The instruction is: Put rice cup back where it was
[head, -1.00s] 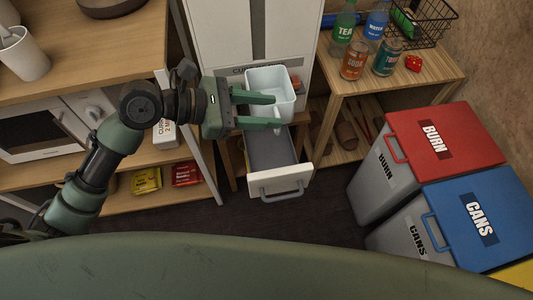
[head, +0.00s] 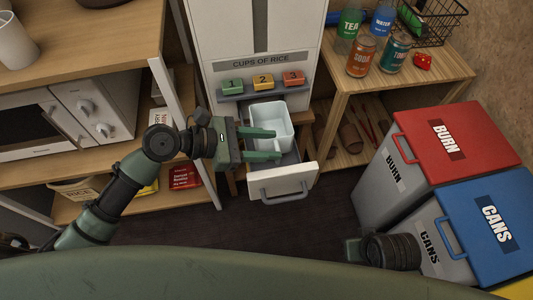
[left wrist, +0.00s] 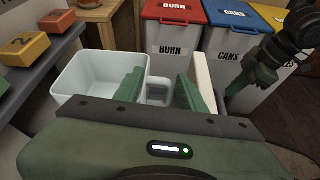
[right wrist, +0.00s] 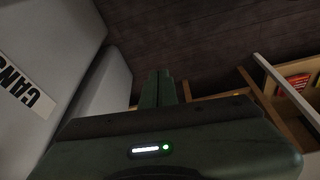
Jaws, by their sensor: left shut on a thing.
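The rice cup (head: 268,124) is a white, open-topped box with a handle. It is upright at the back of the open drawer (head: 284,182) below the dispenser; I cannot tell whether it rests on anything. My left gripper (head: 276,144) is shut on the cup's handle from the left. The left wrist view shows the cup (left wrist: 85,72) left of the fingers (left wrist: 158,92), with the handle between them. My right gripper (right wrist: 161,88) has its fingers together and empty, low beside the cans bin.
The white dispenser (head: 262,35) reads "CUPS OF RICE" above green "1" (head: 232,87), yellow "2" (head: 263,81) and red "3" (head: 293,78) buttons. The burn bin (head: 440,140) and cans bin (head: 490,225) stand right. A shelf with a microwave (head: 50,130) stands left. Floor before the drawer is clear.

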